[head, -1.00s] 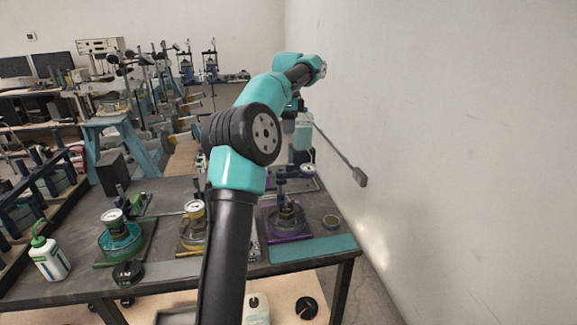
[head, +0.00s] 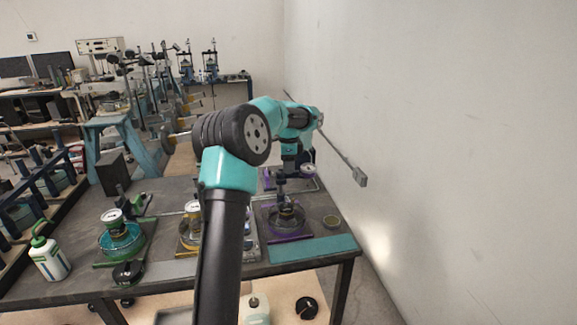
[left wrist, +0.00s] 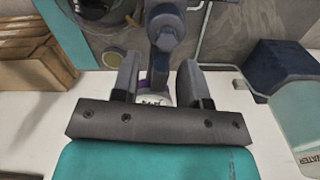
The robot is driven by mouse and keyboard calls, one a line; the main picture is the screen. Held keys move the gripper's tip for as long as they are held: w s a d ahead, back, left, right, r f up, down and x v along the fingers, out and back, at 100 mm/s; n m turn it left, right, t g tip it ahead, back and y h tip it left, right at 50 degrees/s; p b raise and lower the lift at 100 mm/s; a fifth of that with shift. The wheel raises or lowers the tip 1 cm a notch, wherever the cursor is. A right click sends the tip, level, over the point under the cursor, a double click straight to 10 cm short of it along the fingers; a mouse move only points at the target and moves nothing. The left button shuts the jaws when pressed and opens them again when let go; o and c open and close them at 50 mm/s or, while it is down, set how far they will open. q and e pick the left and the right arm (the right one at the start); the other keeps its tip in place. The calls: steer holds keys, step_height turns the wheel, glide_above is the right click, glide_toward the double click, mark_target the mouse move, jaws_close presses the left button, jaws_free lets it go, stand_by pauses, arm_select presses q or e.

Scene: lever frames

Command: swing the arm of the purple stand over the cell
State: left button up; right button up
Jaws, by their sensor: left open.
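The purple stand (head: 270,181) is at the right end of the bench, with its dial gauge (head: 308,169) out to the right of its post. The cell, a round dish with dark parts in it (head: 288,217), sits on a purple plate nearer the front edge. My left gripper (head: 289,165) points down over the stand, partly hidden by my own arm. In the left wrist view its open fingers (left wrist: 160,65) lie either side of a dark stand part (left wrist: 165,35). A white dial with a purple edge (left wrist: 154,98) shows between them, partly covered. Contact cannot be told. My right gripper is not in view.
A yellow stand (head: 190,232) and a green stand (head: 115,240) stand to the left, with a squeeze bottle (head: 50,258) beyond. A small round dish (head: 331,222) sits right of the cell. A wall rises close on the right. A clear water bottle (left wrist: 300,115) is near my gripper.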

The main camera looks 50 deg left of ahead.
arm_select(q)
steer(key=shift+f, duration=0.15)
jaws_close()
stand_by(0.4)
